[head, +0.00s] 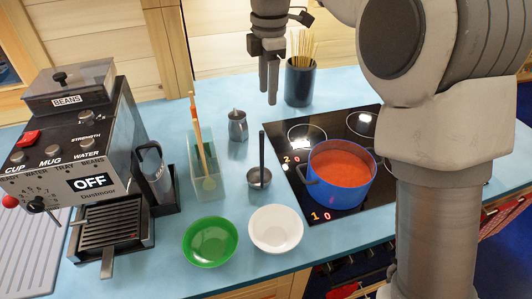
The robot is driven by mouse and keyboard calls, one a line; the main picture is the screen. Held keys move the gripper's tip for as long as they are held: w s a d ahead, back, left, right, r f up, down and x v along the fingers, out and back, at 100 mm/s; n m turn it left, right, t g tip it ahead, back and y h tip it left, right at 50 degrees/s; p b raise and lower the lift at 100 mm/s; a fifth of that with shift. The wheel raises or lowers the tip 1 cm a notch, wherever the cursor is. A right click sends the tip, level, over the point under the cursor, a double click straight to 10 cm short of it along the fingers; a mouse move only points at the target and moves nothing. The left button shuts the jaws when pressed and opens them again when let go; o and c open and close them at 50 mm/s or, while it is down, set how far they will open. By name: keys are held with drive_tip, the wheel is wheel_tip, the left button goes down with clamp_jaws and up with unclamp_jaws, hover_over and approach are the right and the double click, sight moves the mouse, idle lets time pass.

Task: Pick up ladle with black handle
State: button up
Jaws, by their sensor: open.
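The ladle with a black handle (260,172) stands on the blue counter, its metal bowl at the bottom and its dark handle pointing up. It is left of the blue pot and behind the white bowl. My gripper (268,92) hangs above the counter, higher up in the picture than the ladle and apart from it. Its fingers point down and hold nothing that I can see.
A blue pot of red soup (340,168) sits on the black hob (300,165). A metal jug (238,125), a glass container (206,182), white bowl (276,228), green bowl (210,241) and coffee machine (75,150) stand nearby. A dark holder (299,84) stands behind.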

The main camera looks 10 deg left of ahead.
approach(262, 143)
drive_tip(key=shift+n, duration=0.3)
drive_tip(key=f, duration=0.5)
drive_tip(key=shift+w+d+f+p, duration=0.15)
drive_tip(key=shift+w+f+p, duration=0.05)
drive_tip(key=shift+w+p, duration=0.15)
drive_tip(key=shift+w+a+f+p, duration=0.1)
drive_tip(key=shift+a+f+p, duration=0.1)
drive_tip(key=shift+f, duration=0.65)
drive_tip(key=shift+a+f+p, duration=0.1)
drive_tip(key=shift+f+p, duration=0.15)
drive_tip(key=shift+f, duration=0.65)
drive_tip(key=shift+w+a+f+p, duration=0.1)
drive_tip(key=shift+f+p, duration=0.1)
drive_tip(key=shift+f, duration=0.65)
clamp_jaws()
